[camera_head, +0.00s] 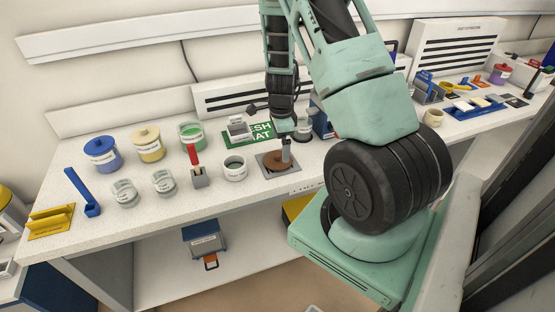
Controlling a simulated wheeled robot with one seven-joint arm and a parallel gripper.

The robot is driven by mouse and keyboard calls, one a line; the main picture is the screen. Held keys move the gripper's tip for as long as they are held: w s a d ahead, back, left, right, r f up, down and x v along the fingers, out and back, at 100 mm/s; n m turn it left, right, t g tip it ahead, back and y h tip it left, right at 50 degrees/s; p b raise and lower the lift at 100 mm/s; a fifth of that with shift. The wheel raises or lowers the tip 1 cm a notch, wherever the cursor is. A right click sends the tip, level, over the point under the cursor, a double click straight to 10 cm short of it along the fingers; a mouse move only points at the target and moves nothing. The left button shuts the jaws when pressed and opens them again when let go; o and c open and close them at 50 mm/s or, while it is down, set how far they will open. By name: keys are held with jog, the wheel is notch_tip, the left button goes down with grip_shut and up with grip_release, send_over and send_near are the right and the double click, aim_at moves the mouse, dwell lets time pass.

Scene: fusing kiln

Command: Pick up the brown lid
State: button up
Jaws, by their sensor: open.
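The brown lid (275,161) is a round disc lying on a grey square plate (269,173) at the front of the white bench. My arm reaches down from above, and my gripper (286,150) is right at the lid, over its right half. The jaws look open, with a light grey finger standing at the lid. Whether the finger touches the lid cannot be told. The far side of the jaws and part of the lid are hidden.
A white jar (234,172) stands left of the plate, beside a grey block with a red handle (195,160). Blue (102,154), yellow (148,144) and green-lidded (191,138) jars stand further left. A green mat (259,131) lies behind. The bench's front edge is close.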

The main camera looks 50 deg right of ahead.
aim_at(280, 155)
jog(key=shift+a+f+p, duration=0.2)
jog(key=shift+f+p, duration=0.2)
jog(key=shift+f, duration=0.8)
jog(key=shift+a+f+p, duration=0.15)
jog(key=shift+f+p, duration=0.2)
jog(key=shift+f, duration=0.8)
jog(key=c, duration=0.8)
